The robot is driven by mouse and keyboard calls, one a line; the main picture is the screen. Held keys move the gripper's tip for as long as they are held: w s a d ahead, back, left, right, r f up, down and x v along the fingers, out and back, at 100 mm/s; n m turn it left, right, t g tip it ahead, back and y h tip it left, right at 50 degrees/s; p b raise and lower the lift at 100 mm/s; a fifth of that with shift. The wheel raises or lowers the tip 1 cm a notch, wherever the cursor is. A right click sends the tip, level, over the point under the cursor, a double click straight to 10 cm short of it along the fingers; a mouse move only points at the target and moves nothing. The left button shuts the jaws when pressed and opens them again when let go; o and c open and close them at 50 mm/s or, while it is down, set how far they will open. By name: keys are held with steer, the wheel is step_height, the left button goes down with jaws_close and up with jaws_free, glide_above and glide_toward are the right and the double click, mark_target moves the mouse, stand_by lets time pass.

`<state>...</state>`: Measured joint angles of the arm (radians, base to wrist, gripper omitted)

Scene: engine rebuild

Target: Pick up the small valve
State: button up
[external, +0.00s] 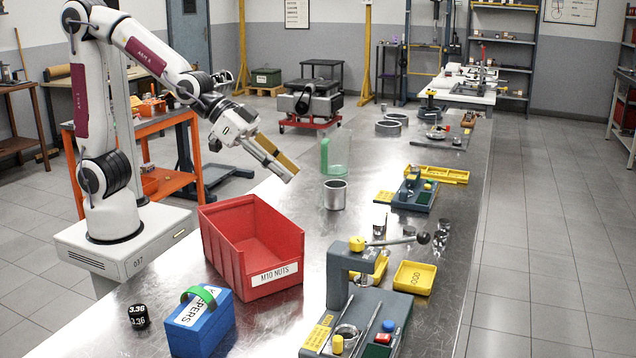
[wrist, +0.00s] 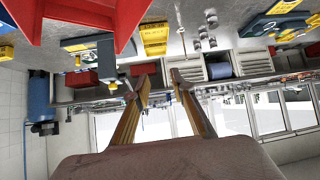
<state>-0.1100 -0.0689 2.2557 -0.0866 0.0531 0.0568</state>
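I cannot single out the small valve. Several small shiny metal parts (external: 440,238) stand near the right edge of the steel bench, and small metal pieces (wrist: 201,32) also show at the top of the wrist view. Any of them may be the valve, but they are too small to tell. My gripper (external: 287,172) is raised over the left side of the bench, tilted down to the right, above and behind the red bin. In the wrist view my gripper's two fingers (wrist: 159,76) are apart with nothing between them.
The red bin (external: 274,280) labelled M10 NUTS, a blue box (external: 200,322) and a press-like fixture (external: 338,282) stand in front. A metal cup (external: 336,195), a clear green-handled container (external: 334,155) and yellow trays (external: 415,277) also occupy the bench (external: 300,335).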

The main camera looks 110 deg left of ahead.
steer(key=w+a+f+t+y, duration=0.1)
steer(key=w+a+f, duration=0.2)
steer(key=w, duration=0.4)
steer(key=w+a+f+n+t+y, duration=0.1)
steer(key=w+a+f, duration=0.2)
steer(key=w+a, duration=0.2)
steer(key=shift+w+a+f+t+y, duration=0.2)
steer(key=shift+w+a+t+y, duration=0.15)
steer(key=shift+w, duration=0.6)
glide_toward(385, 234)
steer(key=x, duration=0.2)
steer(key=shift+w+a+f, duration=0.2)
steer(key=shift+a+f, duration=0.05)
steer(key=shift+a, duration=0.05)
steer(key=shift+x, duration=0.8)
steer(key=shift+w, duration=0.15)
steer(key=shift+x, duration=2.8)
